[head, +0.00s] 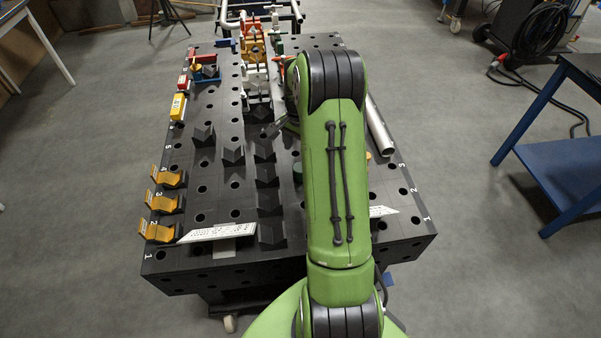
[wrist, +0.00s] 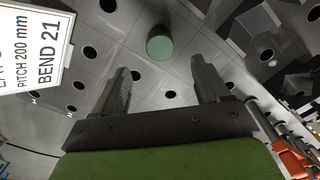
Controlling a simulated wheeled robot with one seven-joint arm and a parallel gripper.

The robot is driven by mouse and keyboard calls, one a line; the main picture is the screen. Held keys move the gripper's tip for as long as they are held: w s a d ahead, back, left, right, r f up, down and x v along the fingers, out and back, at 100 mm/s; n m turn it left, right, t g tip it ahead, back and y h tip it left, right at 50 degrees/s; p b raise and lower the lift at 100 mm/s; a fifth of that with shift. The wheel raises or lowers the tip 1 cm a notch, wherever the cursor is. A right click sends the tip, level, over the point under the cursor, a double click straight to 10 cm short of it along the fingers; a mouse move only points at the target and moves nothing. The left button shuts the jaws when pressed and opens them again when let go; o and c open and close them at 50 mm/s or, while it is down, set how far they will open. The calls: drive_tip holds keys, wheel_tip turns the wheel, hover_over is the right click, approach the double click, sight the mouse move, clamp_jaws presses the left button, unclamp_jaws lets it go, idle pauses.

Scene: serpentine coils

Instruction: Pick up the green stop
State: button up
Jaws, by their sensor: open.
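The green stop (wrist: 159,43) is a short green cylinder on the dark, holed table top in the wrist view. In the head view a small green piece of it (head: 297,171) shows at the left edge of my arm, which hides the rest. My gripper (wrist: 160,70) has its two dark fingers apart with nothing between them. The stop lies beyond the fingertips, roughly centred between them and not touched. In the head view my gripper is mostly hidden behind my arm.
A white label plate (wrist: 32,45) reads "PITCH 200 mm BEND 21". Dark angled blocks (head: 265,175) stand in a row left of my arm. Yellow angled pieces (head: 158,230) line the left edge. A metal tube (head: 379,127) lies on the right. Dark blocks (wrist: 260,30) also stand right of the stop.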

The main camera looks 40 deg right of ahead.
sight(300, 168)
wheel_tip(300, 168, down, 9)
drive_tip(key=shift+a+f, duration=0.1)
drive_tip(key=shift+w+f, duration=0.1)
drive_tip(key=shift+f, duration=0.3)
drive_tip(key=shift+r, duration=0.1)
drive_tip(key=shift+c, duration=0.7)
clamp_jaws()
